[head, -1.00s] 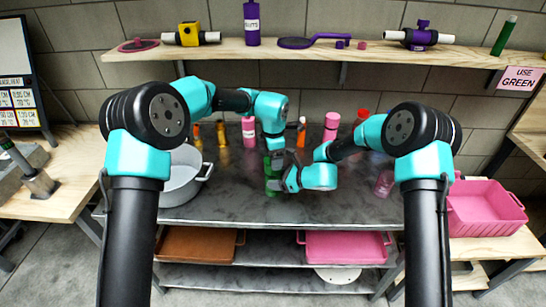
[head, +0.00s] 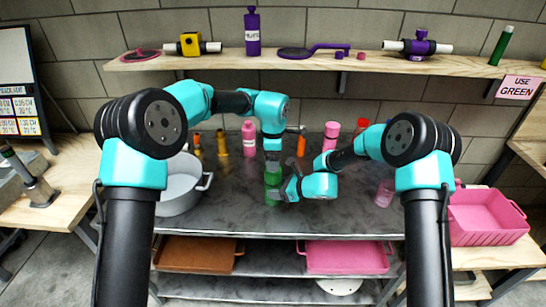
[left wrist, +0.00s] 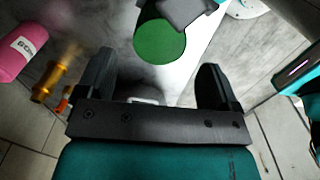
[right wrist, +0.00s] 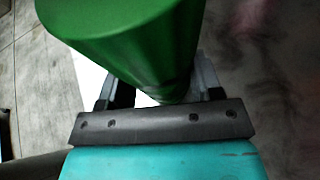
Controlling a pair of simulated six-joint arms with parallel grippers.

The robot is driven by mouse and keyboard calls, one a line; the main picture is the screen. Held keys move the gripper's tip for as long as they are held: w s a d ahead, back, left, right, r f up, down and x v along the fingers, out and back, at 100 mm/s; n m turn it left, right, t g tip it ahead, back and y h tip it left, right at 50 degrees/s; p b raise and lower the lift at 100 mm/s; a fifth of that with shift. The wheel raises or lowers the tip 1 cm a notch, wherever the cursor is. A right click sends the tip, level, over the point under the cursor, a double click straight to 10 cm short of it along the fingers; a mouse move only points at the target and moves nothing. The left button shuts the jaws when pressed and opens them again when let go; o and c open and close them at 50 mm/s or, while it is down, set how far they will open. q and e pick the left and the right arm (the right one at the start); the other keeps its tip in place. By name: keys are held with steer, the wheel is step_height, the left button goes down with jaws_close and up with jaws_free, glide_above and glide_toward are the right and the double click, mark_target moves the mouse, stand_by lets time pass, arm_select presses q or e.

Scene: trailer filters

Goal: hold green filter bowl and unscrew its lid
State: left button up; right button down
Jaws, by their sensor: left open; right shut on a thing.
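The green filter bowl (head: 272,188) is upright above the front middle of the metal table in the head view. My right gripper (head: 287,190) is shut on it from the right. In the right wrist view the green cylinder (right wrist: 135,40) fills the space between the fingers (right wrist: 157,85). My left gripper (head: 272,155) is above the bowl, pointing down, open and empty. In the left wrist view the round green end (left wrist: 162,42) lies just beyond the open fingers (left wrist: 155,65). I cannot tell a separate lid from the bowl.
A grey pot (head: 180,185) stands left on the table (head: 230,215). A pink bottle (head: 249,138), orange bottles and other bottles stand behind. A pink bin (head: 487,220) is at the right. Clear table lies in front of the bowl.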

mark_target(273, 174)
arm_select(q)
steer(key=shift+f, duration=3.85)
steer(key=c, duration=0.9)
steer(key=shift+n, duration=1.7)
steer(key=shift+c, duration=0.2)
steer(key=o, duration=1)
